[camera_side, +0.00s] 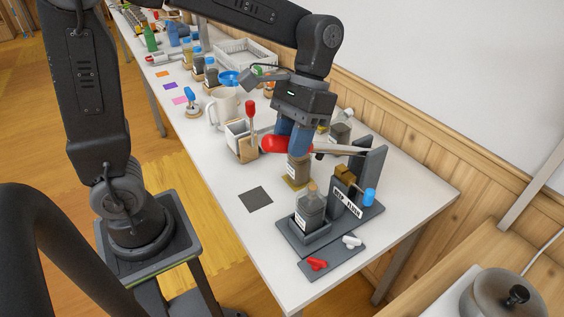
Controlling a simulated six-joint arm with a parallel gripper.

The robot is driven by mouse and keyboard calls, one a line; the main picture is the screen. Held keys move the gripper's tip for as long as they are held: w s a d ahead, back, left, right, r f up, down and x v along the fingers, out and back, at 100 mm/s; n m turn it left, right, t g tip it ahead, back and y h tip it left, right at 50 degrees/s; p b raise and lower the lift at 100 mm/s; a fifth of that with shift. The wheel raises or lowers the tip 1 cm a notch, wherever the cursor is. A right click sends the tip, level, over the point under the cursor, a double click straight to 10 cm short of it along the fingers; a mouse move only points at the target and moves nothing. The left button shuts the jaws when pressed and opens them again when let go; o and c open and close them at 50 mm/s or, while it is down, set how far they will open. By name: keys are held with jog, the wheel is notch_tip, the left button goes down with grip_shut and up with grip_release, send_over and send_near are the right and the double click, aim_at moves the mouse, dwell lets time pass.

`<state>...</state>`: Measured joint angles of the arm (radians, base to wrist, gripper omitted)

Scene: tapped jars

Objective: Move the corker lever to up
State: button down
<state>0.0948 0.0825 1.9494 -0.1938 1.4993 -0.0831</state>
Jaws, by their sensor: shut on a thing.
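The corker stands near the right end of the table, with a dark grey upright plate (374,163) on a grey base. Its lever (338,149) is a pale bar running left from the upright, roughly level, and ends in a fat red grip (273,144). My gripper (296,143) comes down from above with blue fingers and is shut on the red grip; the fingers partly hide it. A dark jar with a cork (310,209) stands in the holder on the base. A blue knob (369,197) and a labelled plate (346,202) sit beside it.
Another jar (298,168) stands behind, below the lever. A red-handled lever on a wooden block (246,150) and a white mug (221,109) are to the left. A dark square (255,199) lies on clear table. Red (317,264) and white (352,242) small pieces lie in front.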

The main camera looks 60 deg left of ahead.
jog(key=shift+w+r+g, duration=0.8)
jog(key=shift+w+r, duration=0.3)
jog(key=shift+r, duration=0.25)
jog(key=shift+w+r+g, duration=0.8)
jog(key=shift+w+r, duration=0.25)
jog(key=shift+r, duration=0.3)
jog(key=c, duration=0.8)
grip_release()
jog(key=shift+s, duration=0.1)
